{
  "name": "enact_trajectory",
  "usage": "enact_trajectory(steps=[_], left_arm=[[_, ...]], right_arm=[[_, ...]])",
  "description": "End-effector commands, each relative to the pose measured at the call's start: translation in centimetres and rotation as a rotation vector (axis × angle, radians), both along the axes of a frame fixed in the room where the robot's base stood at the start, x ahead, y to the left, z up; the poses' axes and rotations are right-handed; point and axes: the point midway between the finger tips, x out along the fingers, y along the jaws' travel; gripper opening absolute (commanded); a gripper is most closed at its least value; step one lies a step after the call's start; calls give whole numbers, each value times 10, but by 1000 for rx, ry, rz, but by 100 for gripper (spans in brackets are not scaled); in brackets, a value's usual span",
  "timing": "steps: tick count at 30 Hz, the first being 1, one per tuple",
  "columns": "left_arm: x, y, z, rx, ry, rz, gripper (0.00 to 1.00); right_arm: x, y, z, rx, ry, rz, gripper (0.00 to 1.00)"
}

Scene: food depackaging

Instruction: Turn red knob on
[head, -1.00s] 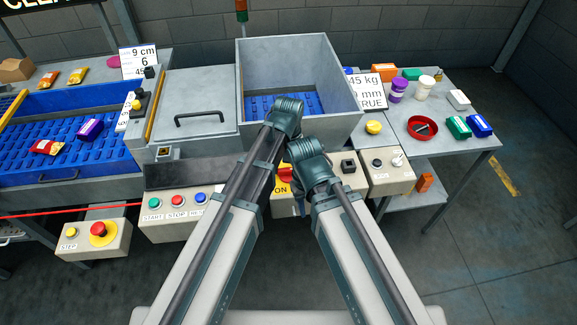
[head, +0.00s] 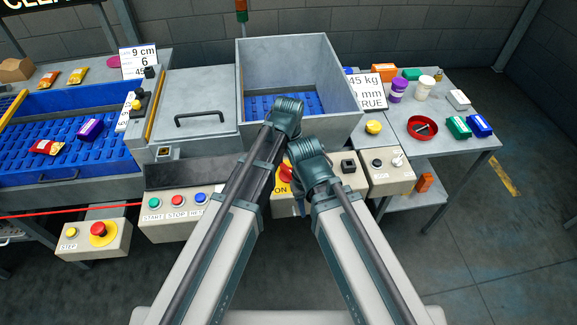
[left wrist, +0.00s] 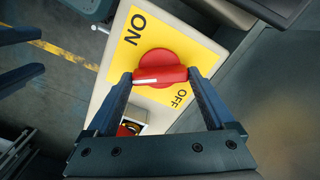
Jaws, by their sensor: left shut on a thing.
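The red knob (left wrist: 160,70) sits on a yellow plate (left wrist: 202,60) marked ON and OFF in the left wrist view. Its white line points left in that view, toward neither word squarely. My left gripper (left wrist: 160,76) is shut on the knob, one finger on each side. In the head view the knob (head: 285,171) is partly hidden by my arms, and the left fingers cannot be made out. Two dark fingers at the left edge of the left wrist view look like my right gripper (left wrist: 41,51), apart and empty, away from the knob.
The knob's box stands between a button box (head: 176,216) with START and STOP and another switch box (head: 390,172). An open grey bin (head: 298,58) stands behind. A red emergency button (left wrist: 127,130) shows below the knob in the left wrist view. My arms are close together.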

Motion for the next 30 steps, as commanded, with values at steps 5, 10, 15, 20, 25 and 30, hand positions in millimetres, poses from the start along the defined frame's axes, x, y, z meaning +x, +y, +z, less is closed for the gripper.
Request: enact_trajectory(steps=[5, 10, 15, 20, 25, 30], left_arm=[[0, 0, 0, 0, 0, -163, 32], [0, 0, 0, 0, 0, -306, 32], [0, 0, 0, 0, 0, -424, 32], [0, 0, 0, 0, 0, -505, 32], [0, 0, 0, 0, 0, -559, 32], [0, 0, 0, 0, 0, -586, 32]], right_arm=[[0, 0, 0, 0, 0, 0, 40], [0, 0, 0, 0, 0, 0, 40], [0, 0, 0, 0, 0, 0, 40], [0, 0, 0, 0, 0, 0, 40], [0, 0, 0, 0, 0, 0, 40], [0, 0, 0, 0, 0, 0, 40]])
